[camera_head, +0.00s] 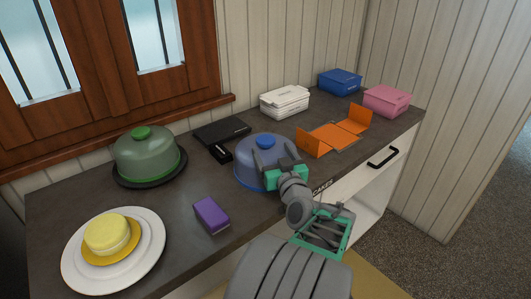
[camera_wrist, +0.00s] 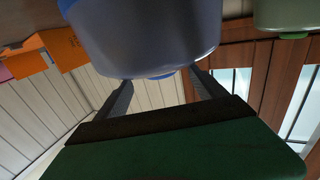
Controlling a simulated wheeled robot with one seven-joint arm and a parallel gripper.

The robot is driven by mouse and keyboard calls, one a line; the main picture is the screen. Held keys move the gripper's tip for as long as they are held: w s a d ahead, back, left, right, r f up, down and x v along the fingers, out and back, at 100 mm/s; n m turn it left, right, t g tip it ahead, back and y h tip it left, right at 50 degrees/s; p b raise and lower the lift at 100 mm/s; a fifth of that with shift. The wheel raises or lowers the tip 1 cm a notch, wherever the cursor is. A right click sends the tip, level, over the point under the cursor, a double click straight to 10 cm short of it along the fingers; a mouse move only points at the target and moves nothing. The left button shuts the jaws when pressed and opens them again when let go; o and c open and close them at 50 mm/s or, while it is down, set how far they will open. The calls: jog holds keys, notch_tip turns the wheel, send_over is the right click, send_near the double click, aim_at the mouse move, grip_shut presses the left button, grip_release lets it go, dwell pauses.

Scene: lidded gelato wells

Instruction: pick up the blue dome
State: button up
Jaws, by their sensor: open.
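The blue dome (camera_head: 262,151) is a translucent cover with a blue knob (camera_head: 265,141) on top. It stands on the dark counter near the front edge, at the middle of the head view. My gripper (camera_head: 280,158) is open, and its two fingers reach toward the dome from the front right, at about knob height. In the wrist view the dome (camera_wrist: 145,35) fills the upper middle, with its knob (camera_wrist: 163,75) just showing between the open fingertips (camera_wrist: 160,88). I cannot tell whether the fingers touch the dome. Nothing shows between them as gripped.
A green dome (camera_head: 147,158) stands on a dark plate at the left. A purple block (camera_head: 211,215) and a white plate (camera_head: 72,264) with a yellow item are in front. An open orange box (camera_head: 312,143) is right of the blue dome; a black box (camera_head: 222,132) is behind.

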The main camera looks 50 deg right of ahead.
aim_at(269, 145)
jog(key=p+x, duration=0.1)
jog(key=x, duration=0.4)
jog(key=shift+a+r, duration=0.1)
grip_shut()
dwell(0.7)
